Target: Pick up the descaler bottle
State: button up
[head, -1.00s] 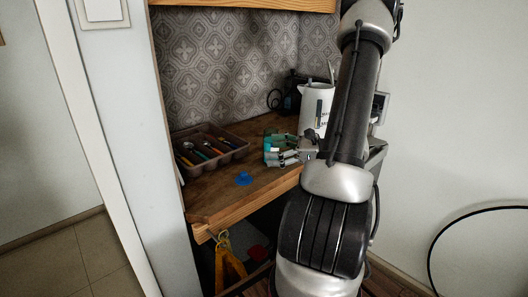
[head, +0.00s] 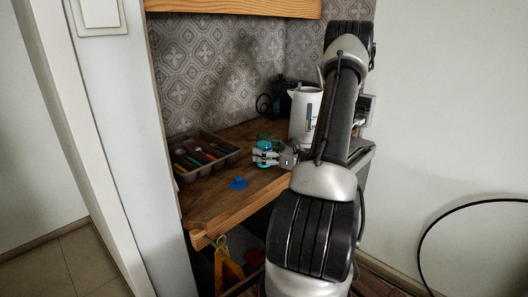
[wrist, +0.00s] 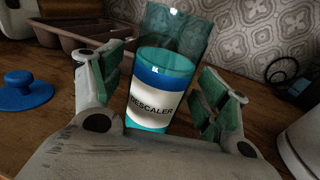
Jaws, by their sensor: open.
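The descaler bottle (wrist: 155,95) is a teal container with a blue band and a white label reading DESCALER. It stands on the wooden counter between the two green-padded fingers of my gripper (wrist: 160,92) in the wrist view. The fingers are open, with a visible gap at the bottle's right side and a smaller one at its left. In the head view the bottle (head: 264,147) is small and partly hidden by my gripper (head: 266,157). A translucent teal shape rises behind the bottle; I cannot tell whether it is a separate thing.
A brown cutlery tray (head: 228,158) lies to the left on the counter (head: 215,201). A blue knobbed object (head: 238,183) sits near the front edge. A white kettle (head: 303,115) stands close on the right. A patterned wall (head: 215,75) closes the back.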

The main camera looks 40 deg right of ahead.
jog(key=shift+w, duration=0.2)
jog(key=c, duration=1.4)
